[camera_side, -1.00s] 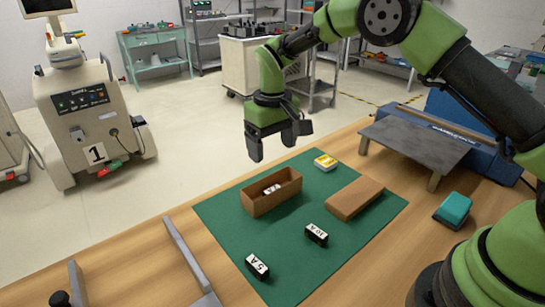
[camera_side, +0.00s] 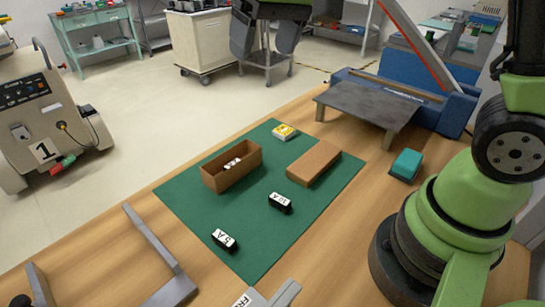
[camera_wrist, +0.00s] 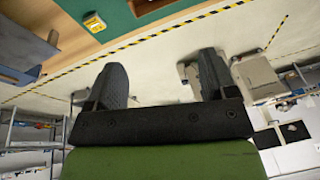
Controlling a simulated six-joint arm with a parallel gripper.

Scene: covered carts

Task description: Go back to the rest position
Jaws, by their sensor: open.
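My gripper (camera_side: 265,38) is high at the top of the side view, its two dark fingers spread and empty. It is well above and apart from everything on the table. In the wrist view my gripper (camera_wrist: 162,80) also shows its fingers wide apart with nothing between them. The rest position itself is not marked in either view.
A green mat (camera_side: 241,210) holds an open brown box (camera_side: 228,178) with a labelled block inside, a brown lid-like slab (camera_side: 314,163), two black labelled blocks (camera_side: 280,202) (camera_side: 224,240) and a yellow-white item (camera_side: 284,132). A grey platform (camera_side: 365,108) and teal block (camera_side: 406,164) stand right.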

